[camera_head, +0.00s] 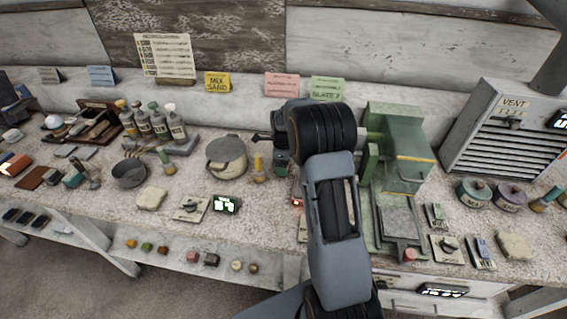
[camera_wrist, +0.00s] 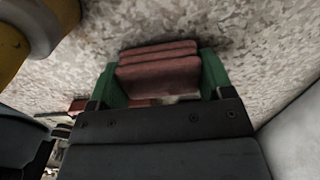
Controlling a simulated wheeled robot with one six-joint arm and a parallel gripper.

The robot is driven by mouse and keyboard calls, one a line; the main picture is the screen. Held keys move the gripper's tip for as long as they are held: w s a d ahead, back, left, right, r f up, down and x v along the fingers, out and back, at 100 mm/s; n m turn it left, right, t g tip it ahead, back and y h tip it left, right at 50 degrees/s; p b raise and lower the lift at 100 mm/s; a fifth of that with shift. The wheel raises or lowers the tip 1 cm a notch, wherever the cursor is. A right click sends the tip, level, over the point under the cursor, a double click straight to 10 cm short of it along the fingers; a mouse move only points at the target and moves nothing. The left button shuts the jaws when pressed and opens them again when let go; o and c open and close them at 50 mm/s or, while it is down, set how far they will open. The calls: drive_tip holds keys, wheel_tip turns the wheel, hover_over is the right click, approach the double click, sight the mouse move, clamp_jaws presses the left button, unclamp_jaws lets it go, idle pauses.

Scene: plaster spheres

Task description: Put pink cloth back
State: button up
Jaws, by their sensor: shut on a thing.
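The pink cloth (camera_wrist: 158,68) is a folded, dull red-pink stack in the wrist view. It sits between the two green fingers of my gripper (camera_wrist: 160,78), which is shut on it. The speckled bench top shows beyond the cloth; I cannot tell whether the cloth touches it.
The green machine (camera_head: 400,140) stands close to the right of my arm. A lidded pot (camera_head: 227,155) and a yellow-topped bottle (camera_head: 259,168) stand to the left. A grey vent box (camera_head: 512,130) is at the right. Small cards (camera_head: 282,84) line the back ledge.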

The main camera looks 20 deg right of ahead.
drive_tip(key=shift+f, duration=0.2)
drive_tip(key=o, duration=0.8)
drive_tip(key=shift+r, duration=0.1)
wheel_tip(320, 180, up, 12)
drive_tip(key=s+a+r+n+t, duration=0.2)
drive_tip(key=s+a+r+n, duration=0.4)
drive_tip(key=s+n, duration=0.5)
drive_tip(key=shift+s+a+f+n+t, duration=0.25)
drive_tip(key=shift+s+a+f+n, duration=0.5)
drive_tip(key=shift+s+n, duration=1.6)
drive_tip(key=shift+s+a+f+n+t, duration=0.35)
drive_tip(key=shift+s+a+n, duration=0.7)
drive_tip(key=shift+s+n, duration=1.25)
drive_tip(key=shift+s+a+f+n+t, duration=0.2)
drive_tip(key=shift+s+a+f+n, duration=0.6)
drive_tip(key=shift+s+n, duration=1.5)
drive_tip(key=shift+a+r, duration=0.1)
drive_tip(key=shift+r, duration=0.05)
